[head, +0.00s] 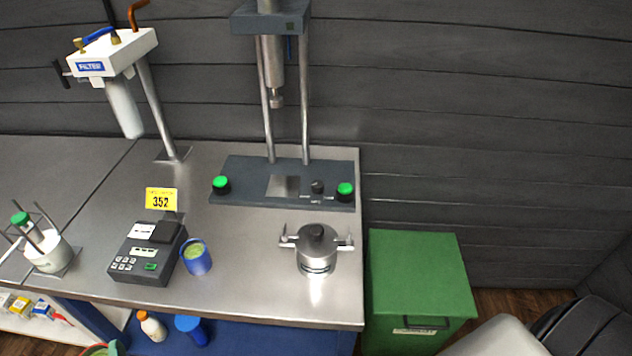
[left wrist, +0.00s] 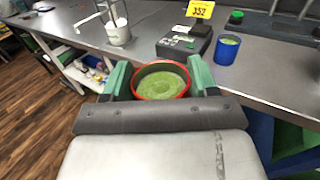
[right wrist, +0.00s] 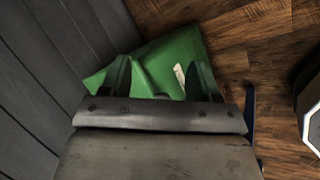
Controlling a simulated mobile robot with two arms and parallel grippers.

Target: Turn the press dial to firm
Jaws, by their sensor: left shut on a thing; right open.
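The press (head: 282,182) stands at the back of the steel bench, with two posts and a dark base. Its small black dial (head: 317,187) sits on the base between a pale square plate and the right green button (head: 345,190). The labels around the dial are too small to read, and I cannot tell its setting. My left gripper (left wrist: 160,82) is shut on a red-rimmed cup (left wrist: 161,85) of green contents, in front of the bench; the cup's rim shows at the head view's bottom left (head: 101,350). My right gripper (right wrist: 160,80) is open and empty above a green bin, away from the dial.
A lidded metal pot (head: 317,249) stands in front of the press. A blue cup (head: 196,258) is beside a dark keypad device (head: 147,252). The green bin (head: 418,270) stands right of the bench. Another green button (head: 221,185) is at the base's left. Bench between pot and blue cup is clear.

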